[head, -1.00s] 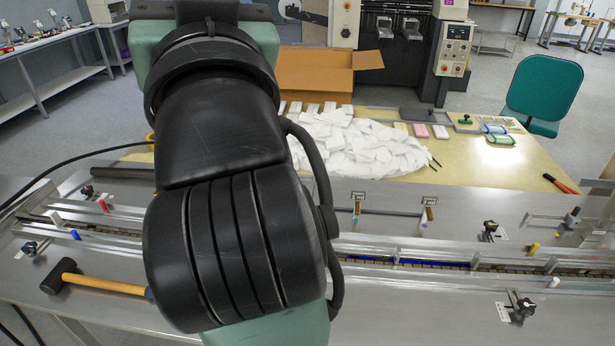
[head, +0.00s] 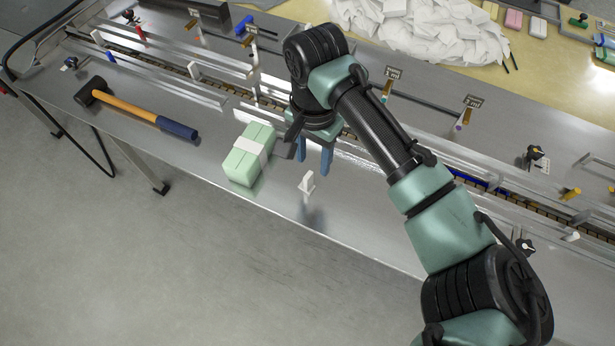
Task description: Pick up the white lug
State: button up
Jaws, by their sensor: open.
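A small white lug (head: 307,182) stands on the steel top of the machine, near its front edge, with a low foot at its base. My gripper (head: 314,163) points down with its two blue fingers spread apart. It is empty and shows just above the lug in the picture, apart from it. The exact height of the fingertips over the steel cannot be told. Another white lug-like piece (head: 193,70) stands farther back at the conveyor channel.
A green banded pack (head: 240,166) lies left of my gripper. A mallet (head: 137,108) with an orange and blue handle lies farther left. Rails and a chain channel (head: 365,158) run behind. White packets (head: 425,35) are heaped on the back table. Steel right of the lug is clear.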

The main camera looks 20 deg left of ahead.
aim_at(308, 175)
notch_tip(308, 175, down, 3)
jog(key=shift+f, duration=0.1)
jog(key=shift+a+f+p, duration=0.2)
jog(key=shift+a+f, duration=0.05)
jog(key=shift+f, duration=1.1)
jog(key=shift+a+f+p, duration=0.15)
jog(key=shift+a+f, duration=0.05)
jog(key=shift+f, duration=1.15)
grip_shut()
